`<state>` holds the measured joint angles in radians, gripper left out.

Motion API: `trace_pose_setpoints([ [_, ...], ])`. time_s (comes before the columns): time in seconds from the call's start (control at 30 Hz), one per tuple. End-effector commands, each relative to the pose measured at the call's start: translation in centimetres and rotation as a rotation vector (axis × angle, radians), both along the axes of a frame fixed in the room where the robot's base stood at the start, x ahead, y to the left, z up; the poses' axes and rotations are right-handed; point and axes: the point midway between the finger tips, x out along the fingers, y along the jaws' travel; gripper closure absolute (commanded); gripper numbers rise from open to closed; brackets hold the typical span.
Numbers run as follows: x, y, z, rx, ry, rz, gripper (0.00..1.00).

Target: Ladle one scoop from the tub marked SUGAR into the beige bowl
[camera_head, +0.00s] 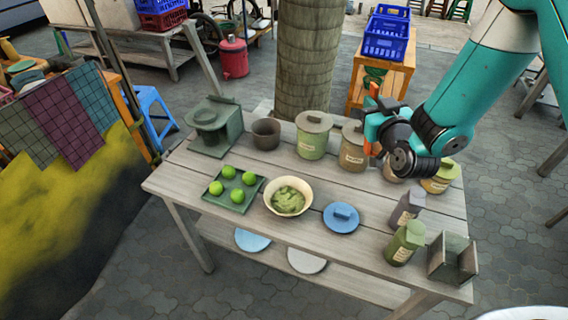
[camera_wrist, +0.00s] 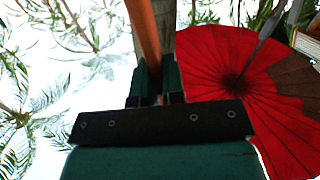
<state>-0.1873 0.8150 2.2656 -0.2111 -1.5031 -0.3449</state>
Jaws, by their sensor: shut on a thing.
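The beige bowl (camera_head: 288,213) stands near the middle of the table with lumpy green contents. Labelled tubs stand along the back: a green one (camera_head: 312,142), a brown one (camera_head: 353,152), one mostly hidden behind my gripper (camera_head: 393,173) and a yellow one (camera_head: 440,178). Their labels are too small to read surely. My gripper (camera_head: 374,120) is over the back right of the table, beside the brown tub. In the wrist view it is shut on an orange-brown bar (camera_wrist: 144,32), seemingly a ladle handle. Its scoop end is not visible.
A blue lid (camera_head: 341,217) lies right of the bowl. A green tray (camera_head: 222,199) with several limes is left of it. Two bottles (camera_head: 407,208) (camera_head: 404,244) and a holder (camera_head: 453,258) stand at the right. A brown pot (camera_head: 266,134) and green stove (camera_head: 214,127) are back left.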

Motion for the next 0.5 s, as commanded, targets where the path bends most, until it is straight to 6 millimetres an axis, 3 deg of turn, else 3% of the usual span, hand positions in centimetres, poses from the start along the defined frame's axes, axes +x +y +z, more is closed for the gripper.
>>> trace_pose_setpoints([
  [0.03,-0.4,3.1,-2.9,0.003,-0.004,0.060,1.00],
  [0.2,-2.8,12.2,-5.6,0.002,-0.004,0.253,1.00],
  [0.27,-3.9,14.7,-6.6,0.001,-0.002,0.316,1.00],
  [0.3,-5.1,17.2,-7.2,0.006,0.012,0.366,1.00],
  [0.5,-7.5,21.2,-7.0,0.000,-0.010,0.467,1.00],
])
